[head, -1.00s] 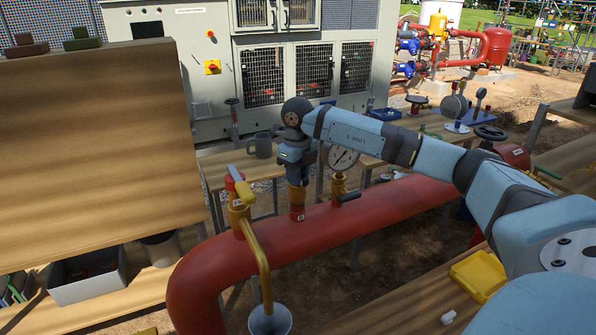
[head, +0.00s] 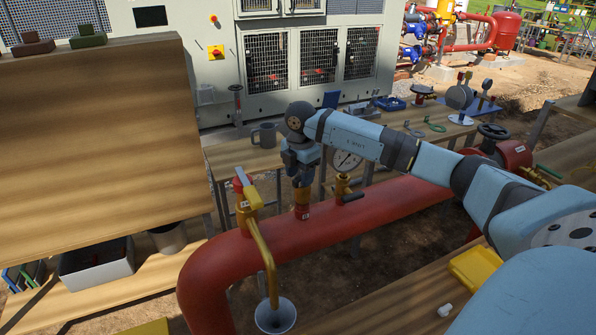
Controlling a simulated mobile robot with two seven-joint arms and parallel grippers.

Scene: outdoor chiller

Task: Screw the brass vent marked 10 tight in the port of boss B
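A brass vent (head: 302,196) stands upright in a red boss (head: 302,212) on top of the red pipe. The boss carries a small white label that is too small to read, and the mark on the vent cannot be read either. My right gripper (head: 302,182) points straight down over the vent, and its fingers appear closed around the upper part of it. The finger contact is small and partly hidden by the gripper body. My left gripper is not in view.
The red pipe (head: 400,205) also carries a yellow valve with a bent outlet tube (head: 262,245) to the left and a pressure gauge (head: 346,161) close on the right. A grey mug (head: 264,136) stands on the bench behind. A yellow tray (head: 474,268) lies front right.

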